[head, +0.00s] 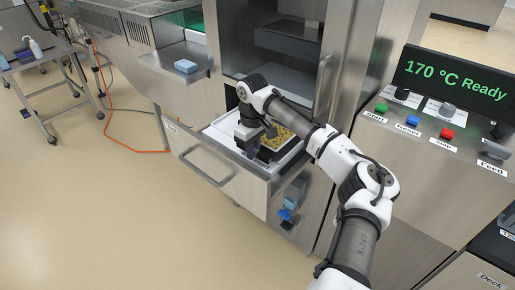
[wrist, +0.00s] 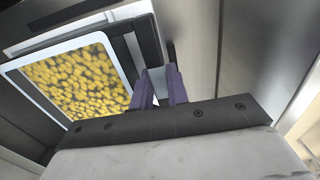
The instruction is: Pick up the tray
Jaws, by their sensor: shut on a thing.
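The tray (head: 288,152) has a pale rim and is filled with yellow, dark-speckled food. It sits in the open drawer of the steel machine in the head view. In the wrist view the tray (wrist: 117,52) is at the left, its rim close to the fingers. My gripper (head: 262,152) reaches down into the drawer at the tray's left side. The exact contact is partly hidden by the fingers.
The drawer front (head: 220,168) with its handle stands pulled out. Steel cabinet walls rise behind and right. A control panel (head: 420,128) with coloured buttons is at the right, under a display reading "170 °C Ready" (head: 455,82). Open floor (head: 120,220) lies at the left.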

